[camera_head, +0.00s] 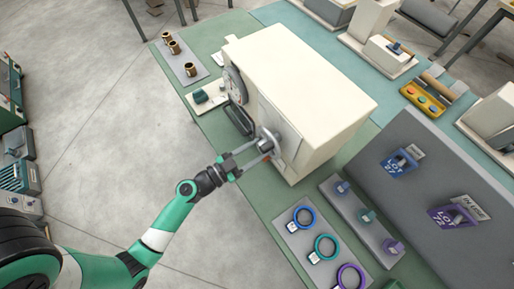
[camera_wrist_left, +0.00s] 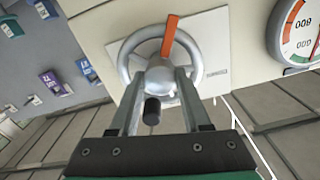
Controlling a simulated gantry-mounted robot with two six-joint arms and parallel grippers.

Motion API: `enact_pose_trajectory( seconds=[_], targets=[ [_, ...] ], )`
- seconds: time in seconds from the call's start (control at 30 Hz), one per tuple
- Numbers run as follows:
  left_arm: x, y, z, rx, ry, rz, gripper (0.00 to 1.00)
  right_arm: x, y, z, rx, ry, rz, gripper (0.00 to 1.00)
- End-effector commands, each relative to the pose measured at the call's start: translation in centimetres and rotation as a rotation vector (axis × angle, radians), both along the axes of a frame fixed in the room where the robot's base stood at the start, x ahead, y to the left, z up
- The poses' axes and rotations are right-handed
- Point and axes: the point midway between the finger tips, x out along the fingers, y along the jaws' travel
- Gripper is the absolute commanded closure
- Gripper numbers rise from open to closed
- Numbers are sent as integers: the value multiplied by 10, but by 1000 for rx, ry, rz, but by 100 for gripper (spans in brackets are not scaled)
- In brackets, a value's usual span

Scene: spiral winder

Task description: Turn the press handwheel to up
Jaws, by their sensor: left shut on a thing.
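The silver press handwheel (camera_head: 267,138) is on the front of a cream machine (camera_head: 315,85). In the left wrist view the handwheel (camera_wrist_left: 132,65) has a round rim, a hub, an orange pointer (camera_wrist_left: 169,36) angled to the picture's top and a black knob (camera_wrist_left: 152,111) below the hub. My left gripper (camera_head: 259,153) reaches the wheel from the front; in the wrist view its two fingers (camera_wrist_left: 160,82) lie either side of the hub, shut on the wheel. The exact finger contact is partly hidden. My right gripper is not in view.
A round dial (camera_head: 235,85) is on the machine's front beside the wheel. Trays with brass cups (camera_head: 190,69) and coloured rings (camera_head: 304,217) lie on the green bench. A grey board with lot tags (camera_head: 462,213) stands at the right. The floor before the bench is clear.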

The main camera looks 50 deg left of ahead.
Motion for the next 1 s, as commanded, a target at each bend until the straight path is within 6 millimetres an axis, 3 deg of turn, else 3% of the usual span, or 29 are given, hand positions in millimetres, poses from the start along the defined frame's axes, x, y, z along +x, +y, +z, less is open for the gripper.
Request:
enact_pose_trajectory(
  seconds=[0.47,1.0],
  targets=[
    [0,0,-1,-111,8,1,100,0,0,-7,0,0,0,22],
    [0,0,-1,-578,44,1,100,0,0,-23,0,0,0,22]
  ],
)
